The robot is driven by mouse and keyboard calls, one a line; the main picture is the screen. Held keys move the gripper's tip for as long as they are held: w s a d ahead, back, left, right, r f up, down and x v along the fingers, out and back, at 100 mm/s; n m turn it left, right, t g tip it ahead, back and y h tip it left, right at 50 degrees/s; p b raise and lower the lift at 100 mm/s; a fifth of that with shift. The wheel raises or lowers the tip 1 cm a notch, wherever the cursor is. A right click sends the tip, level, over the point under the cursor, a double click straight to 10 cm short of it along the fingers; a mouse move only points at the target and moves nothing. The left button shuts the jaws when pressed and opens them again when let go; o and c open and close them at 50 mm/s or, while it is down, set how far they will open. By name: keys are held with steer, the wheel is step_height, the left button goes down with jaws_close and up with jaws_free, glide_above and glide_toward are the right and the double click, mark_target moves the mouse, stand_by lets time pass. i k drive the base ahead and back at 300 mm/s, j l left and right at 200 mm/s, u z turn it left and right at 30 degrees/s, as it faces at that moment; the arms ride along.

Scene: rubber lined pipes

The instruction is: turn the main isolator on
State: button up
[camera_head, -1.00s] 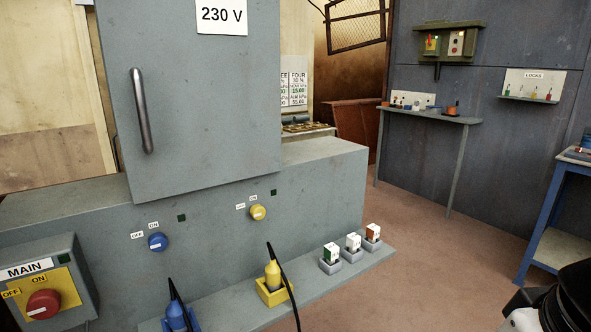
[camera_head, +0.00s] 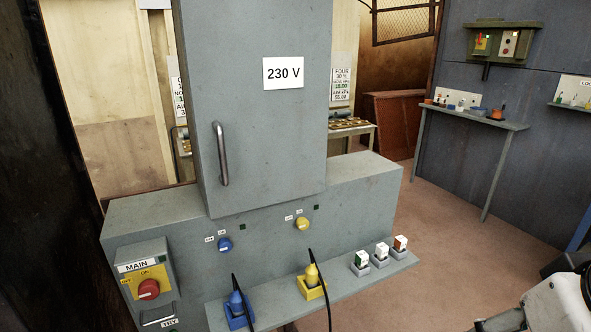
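The main isolator (camera_head: 147,283) is a grey box at the lower left of the head view, on the left end of the grey cabinet. It has a yellow plate, a MAIN label, and ON and OFF labels. Its red round knob (camera_head: 149,289) carries a white mark that lies roughly level, pointing toward the OFF side at the left. My gripper is not clearly visible. Only white and black parts of my arm show at the lower right corner, well away from the isolator.
The 230 V cabinet (camera_head: 250,150) has a door handle, a blue knob (camera_head: 225,244) and a yellow knob (camera_head: 303,223). A front ledge (camera_head: 385,275) holds blue and yellow plugs with black cables and several small blocks. A wall shelf (camera_head: 470,117) stands at right. Brown floor is open at right.

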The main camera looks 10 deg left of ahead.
mark_target(149, 290)
steer(key=u, duration=1.35)
steer(key=j+u, duration=0.4)
steer(key=i+j+u, duration=0.1)
steer(key=u, duration=0.3)
steer(key=i+j, duration=0.05)
steer(key=j, duration=0.05)
